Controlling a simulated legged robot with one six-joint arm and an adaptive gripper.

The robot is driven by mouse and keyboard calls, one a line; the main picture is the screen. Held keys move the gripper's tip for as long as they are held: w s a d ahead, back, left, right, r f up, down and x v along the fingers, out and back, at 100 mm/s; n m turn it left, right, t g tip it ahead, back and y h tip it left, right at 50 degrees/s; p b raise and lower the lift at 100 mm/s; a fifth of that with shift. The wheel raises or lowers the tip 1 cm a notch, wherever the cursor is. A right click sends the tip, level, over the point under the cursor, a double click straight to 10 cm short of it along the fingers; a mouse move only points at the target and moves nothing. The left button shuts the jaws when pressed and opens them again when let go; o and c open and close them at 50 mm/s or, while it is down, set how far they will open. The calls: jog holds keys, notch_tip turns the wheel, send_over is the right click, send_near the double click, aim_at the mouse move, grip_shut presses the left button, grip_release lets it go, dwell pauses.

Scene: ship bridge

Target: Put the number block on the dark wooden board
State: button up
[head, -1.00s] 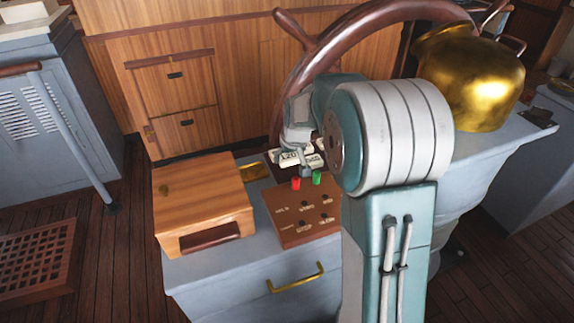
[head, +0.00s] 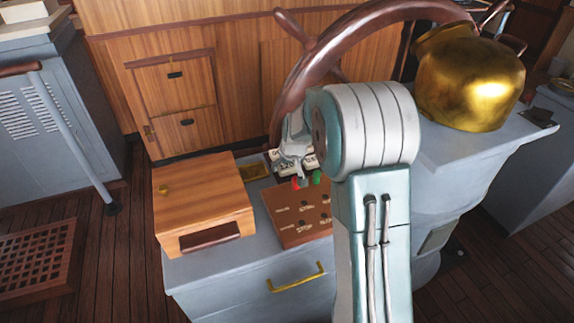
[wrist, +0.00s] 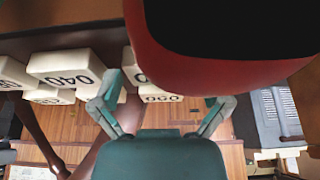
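Several white number blocks (head: 308,162) with black digits lie behind the brown control panel in the head view, partly hidden by my arm. In the wrist view, one block reads like 040 (wrist: 66,68), and another reads like 050 (wrist: 160,97), partly covered by a red object. My gripper (wrist: 162,108) is open, its fingers spread wide apart with nothing clearly held. In the head view my gripper (head: 297,168) is over the near left side of the blocks. A dark wooden piece (head: 209,236) is at the front of the light wooden box; I cannot tell whether it is the board.
Red (head: 295,182) and green (head: 316,177) knobs stand at the back edge of the control panel (head: 297,215). The light wooden box (head: 203,195) is to its left. The ship's wheel (head: 298,75) rises behind, and a large brass pot (head: 468,80) stands at right.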

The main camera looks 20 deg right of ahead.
jog(key=shift+r, duration=0.1)
jog(key=v, duration=1.1)
jog(key=s+a+r, duration=0.3)
jog(key=s+r, duration=0.1)
jog(key=s, duration=0.3)
jog(key=s+a+r, duration=0.4)
jog(key=s, duration=0.4)
jog(key=s+a+t, duration=0.1)
jog(key=s+a, duration=0.1)
jog(key=s, duration=1.1)
jog(key=shift+s+a+f, duration=0.2)
jog(key=shift+s+f, duration=0.15)
jog(key=shift+f, duration=0.05)
